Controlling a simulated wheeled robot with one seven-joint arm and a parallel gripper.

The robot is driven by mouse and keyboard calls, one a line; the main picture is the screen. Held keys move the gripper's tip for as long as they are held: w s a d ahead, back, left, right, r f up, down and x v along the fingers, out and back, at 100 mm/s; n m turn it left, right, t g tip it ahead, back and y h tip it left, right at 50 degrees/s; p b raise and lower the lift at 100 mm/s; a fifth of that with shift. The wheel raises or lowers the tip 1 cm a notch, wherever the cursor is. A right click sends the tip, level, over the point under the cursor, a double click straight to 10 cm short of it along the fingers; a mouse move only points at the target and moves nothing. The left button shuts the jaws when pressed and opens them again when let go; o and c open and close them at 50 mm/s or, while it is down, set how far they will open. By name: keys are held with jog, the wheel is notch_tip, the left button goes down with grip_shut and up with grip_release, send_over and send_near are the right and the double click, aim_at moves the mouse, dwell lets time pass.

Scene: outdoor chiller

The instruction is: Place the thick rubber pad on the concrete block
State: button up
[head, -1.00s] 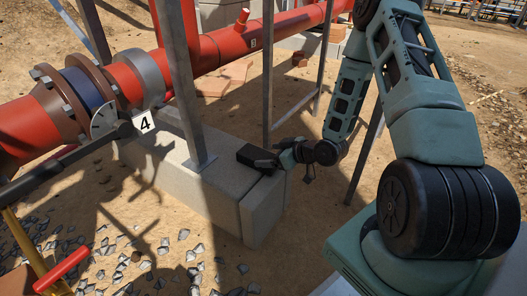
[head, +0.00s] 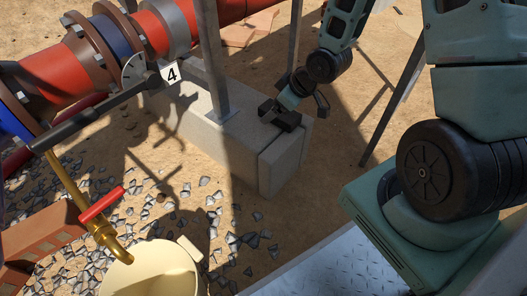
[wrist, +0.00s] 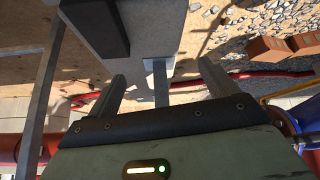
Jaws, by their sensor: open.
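The thick black rubber pad (head: 287,120) lies on top of the grey concrete block (head: 225,138), near its near right end. Part of the pad is hidden by my gripper (head: 294,100), which is right above and beside it. In the wrist view the dark pad (wrist: 98,26) rests flat on the pale top of the block (wrist: 150,42). My gripper (wrist: 160,74) shows there with its two fingers wide apart and nothing between them. The pad is beyond the fingertips in that picture. I cannot tell whether a finger touches it.
A metal post (head: 212,60) with a foot plate stands on the block behind the pad. A red pipe (head: 70,80) with flanges and a lever runs at the left. A cream bucket (head: 150,275) stands below a brass tap (head: 112,240). Gravel and bare sand surround the block.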

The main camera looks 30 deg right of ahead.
jog(key=s+a+r+g+h, duration=0.1)
jog(key=s+a+r+g, duration=0.1)
jog(key=s+a+r, duration=0.3)
jog(key=s+a+r+g, duration=0.1)
jog(key=s+a+r, duration=0.3)
jog(key=a, duration=0.4)
jog(key=s+a+r+g, duration=0.1)
jog(key=s+a+r, duration=0.1)
jog(key=s, duration=0.5)
jog(key=s+a+r+n+g+h, duration=0.1)
jog(key=s+a+r+g, duration=0.1)
jog(key=s, duration=0.5)
jog(key=shift+s+a+r, duration=0.2)
jog(key=shift+a+r, duration=0.55)
jog(key=shift+r, duration=0.05)
jog(key=shift+r, duration=0.1)
notch_tip(320, 180, up, 48)
jog(key=p, duration=4.8)
